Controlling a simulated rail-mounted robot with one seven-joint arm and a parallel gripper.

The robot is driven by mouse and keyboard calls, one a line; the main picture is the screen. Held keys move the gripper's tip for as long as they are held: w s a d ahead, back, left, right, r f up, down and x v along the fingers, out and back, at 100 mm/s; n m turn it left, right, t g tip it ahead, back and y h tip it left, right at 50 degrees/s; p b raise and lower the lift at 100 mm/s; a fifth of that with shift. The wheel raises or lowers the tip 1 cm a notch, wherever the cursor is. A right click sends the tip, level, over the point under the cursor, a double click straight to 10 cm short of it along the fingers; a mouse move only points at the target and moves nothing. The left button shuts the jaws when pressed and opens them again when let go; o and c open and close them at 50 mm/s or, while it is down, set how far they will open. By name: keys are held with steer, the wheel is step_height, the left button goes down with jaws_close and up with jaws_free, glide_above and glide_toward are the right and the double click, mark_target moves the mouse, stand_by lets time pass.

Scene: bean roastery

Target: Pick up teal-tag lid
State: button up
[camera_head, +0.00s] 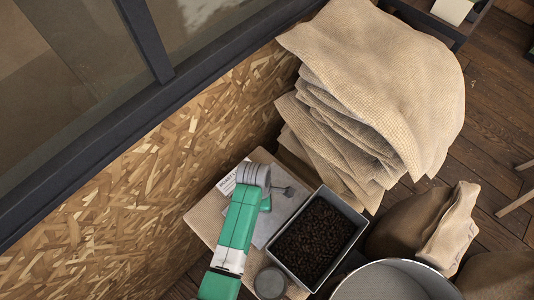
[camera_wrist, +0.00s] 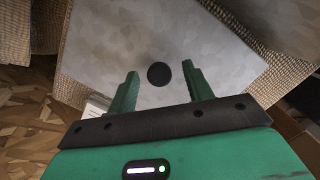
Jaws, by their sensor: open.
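A flat grey lid (camera_wrist: 222,60) with a round black knob (camera_wrist: 158,74) lies under my gripper in the wrist view. The lid also shows in the head view (camera_head: 288,207), partly covered by my green arm. My gripper (camera_wrist: 160,68) is open and empty, with one green finger on each side of the knob and a gap to both. I cannot tell how high the fingertips are above the lid. No teal tag can be made out clearly on it.
The lid lies on a woven beige surface (camera_head: 205,222) beside a grey bin of dark beans (camera_head: 356,218). A printed sheet (camera_head: 227,184) is beside my wrist. Folded sacks (camera_head: 380,75) rise behind, a chipboard wall (camera_head: 130,200) stands left, and a metal pot (camera_head: 395,282) is at front right.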

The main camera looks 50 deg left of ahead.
jaws_close()
